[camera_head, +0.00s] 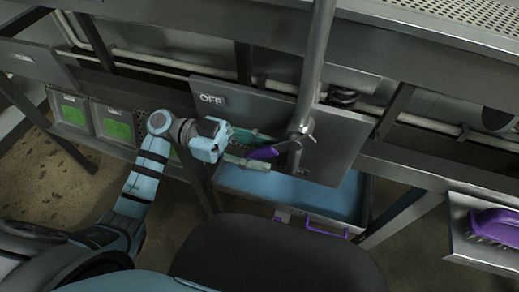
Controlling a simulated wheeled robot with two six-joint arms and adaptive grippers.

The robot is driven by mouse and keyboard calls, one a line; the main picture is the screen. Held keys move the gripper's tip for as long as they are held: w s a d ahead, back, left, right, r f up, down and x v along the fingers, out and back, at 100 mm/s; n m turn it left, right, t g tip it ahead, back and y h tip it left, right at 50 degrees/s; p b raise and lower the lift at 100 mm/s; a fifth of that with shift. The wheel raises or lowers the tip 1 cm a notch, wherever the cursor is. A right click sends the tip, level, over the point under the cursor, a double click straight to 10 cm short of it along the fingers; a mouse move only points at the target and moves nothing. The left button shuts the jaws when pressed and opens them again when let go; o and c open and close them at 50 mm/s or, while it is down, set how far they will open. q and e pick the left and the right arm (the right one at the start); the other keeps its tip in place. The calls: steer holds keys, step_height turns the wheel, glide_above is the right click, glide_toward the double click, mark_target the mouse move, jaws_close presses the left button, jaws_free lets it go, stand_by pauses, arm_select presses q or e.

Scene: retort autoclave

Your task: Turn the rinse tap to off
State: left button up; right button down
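The rinse tap's purple lever (262,153) sticks out to the left from the tap fitting at the foot of a vertical grey pipe (314,65). A grey panel (345,135) stands behind it, with a white "OFF" label (211,99) at its upper left. My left gripper (266,152) reaches in from the left, with its fingers spread. One finger is above the lever and one below it, so the lever's purple end lies between them in this view. I cannot tell whether either finger touches it. My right gripper is not in view.
A blue-bottomed tray (300,192) with a purple handle (326,228) sits below the tap. A purple brush (496,226) lies on a metal shelf at the right. Green-filled containers (113,123) stand at the left. A metal rail runs above.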

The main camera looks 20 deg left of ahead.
arm_select(q)
jaws_close()
